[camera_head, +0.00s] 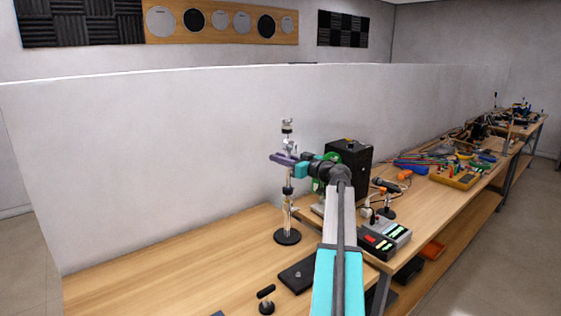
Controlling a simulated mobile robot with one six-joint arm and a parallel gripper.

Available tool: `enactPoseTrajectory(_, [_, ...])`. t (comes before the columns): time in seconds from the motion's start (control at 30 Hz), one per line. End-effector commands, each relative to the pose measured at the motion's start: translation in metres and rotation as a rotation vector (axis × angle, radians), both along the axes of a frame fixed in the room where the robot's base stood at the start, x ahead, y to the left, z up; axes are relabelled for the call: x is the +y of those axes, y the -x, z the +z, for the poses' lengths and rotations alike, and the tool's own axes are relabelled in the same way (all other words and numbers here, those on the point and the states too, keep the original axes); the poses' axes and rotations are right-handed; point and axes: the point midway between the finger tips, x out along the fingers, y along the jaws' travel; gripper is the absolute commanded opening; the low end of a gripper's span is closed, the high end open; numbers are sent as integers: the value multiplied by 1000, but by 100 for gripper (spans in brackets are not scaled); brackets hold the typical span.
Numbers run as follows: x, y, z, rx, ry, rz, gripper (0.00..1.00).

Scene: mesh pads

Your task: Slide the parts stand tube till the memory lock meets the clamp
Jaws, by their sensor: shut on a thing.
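The parts stand (286,212) is upright on the wooden bench, on a round black base (287,237). Its slim, shiny tube rises past my gripper to a small fitting at the top (287,127). A dark collar (287,190) sits around the stand below my gripper. My gripper (282,158), with purple-grey fingers, is shut on the upper part of the tube. The fingers partly hide the tube there. At this size I cannot tell the memory lock and the clamp apart with certainty, nor whether they touch.
A black box (349,164) stands behind my arm, right of the stand. A grey device with lit panels (384,239) is farther right. The bench left of the stand is clear; a white partition (150,160) stands behind.

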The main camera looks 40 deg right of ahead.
Motion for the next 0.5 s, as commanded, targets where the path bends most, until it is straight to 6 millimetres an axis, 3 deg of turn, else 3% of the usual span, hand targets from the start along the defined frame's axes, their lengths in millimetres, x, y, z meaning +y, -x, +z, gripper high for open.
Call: enactPoseTrajectory(0.5, [0, 0, -29, 1, -1, 1, 0])
